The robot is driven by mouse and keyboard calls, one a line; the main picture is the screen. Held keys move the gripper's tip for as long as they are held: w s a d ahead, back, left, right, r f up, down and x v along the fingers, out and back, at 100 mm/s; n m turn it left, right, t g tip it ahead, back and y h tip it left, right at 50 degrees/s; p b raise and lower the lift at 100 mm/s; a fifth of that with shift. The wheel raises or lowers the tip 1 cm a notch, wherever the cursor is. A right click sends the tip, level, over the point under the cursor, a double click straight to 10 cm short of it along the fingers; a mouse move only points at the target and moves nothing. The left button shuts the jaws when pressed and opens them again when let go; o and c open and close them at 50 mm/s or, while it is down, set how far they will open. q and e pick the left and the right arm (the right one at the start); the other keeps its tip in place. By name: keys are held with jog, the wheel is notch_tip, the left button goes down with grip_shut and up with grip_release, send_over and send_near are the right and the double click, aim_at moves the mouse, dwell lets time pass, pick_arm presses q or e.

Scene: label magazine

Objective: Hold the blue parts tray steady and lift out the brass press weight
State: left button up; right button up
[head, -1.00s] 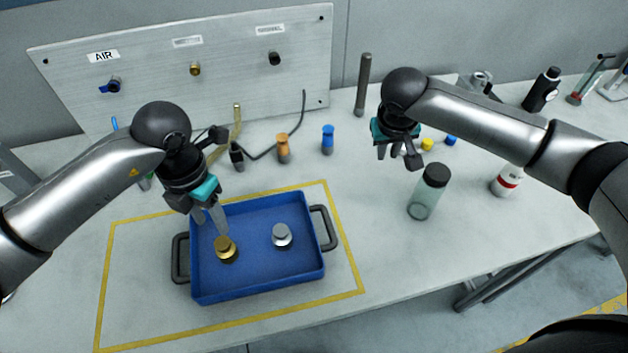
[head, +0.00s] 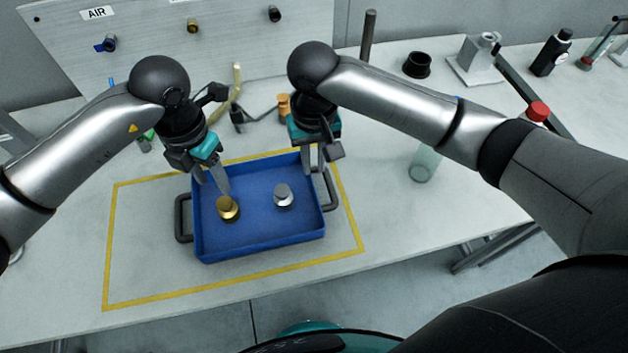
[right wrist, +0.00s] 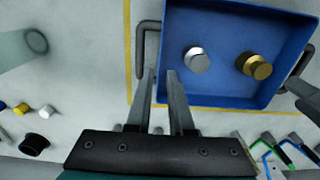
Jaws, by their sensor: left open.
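The blue parts tray (head: 258,238) lies flat on the bench inside a yellow outline, with a dark handle at each side. The brass press weight (head: 228,210) stands in its left half. A silver weight (head: 283,196) stands right of it. My left gripper (head: 214,187) is open, fingers pointing down just above and behind the brass weight. My right gripper (head: 314,173) is at the tray's right wall near the handle. In the right wrist view its fingers (right wrist: 161,75) are apart, seemingly one on each side of that wall. The brass weight (right wrist: 255,66) is clear there.
A glass jar (head: 425,164) stands right of the tray, partly behind my right arm. An orange-topped part (head: 284,106) stands behind the tray. A panel labelled AIR (head: 160,40) is at the back. The bench in front of the tray is clear.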

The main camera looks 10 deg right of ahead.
aim_at(314, 187)
notch_tip(314, 187, down, 10)
jog(key=shift+r, duration=0.15)
dwell(0.3)
grip_shut()
jog(key=shift+r, duration=0.1)
dwell(1.2)
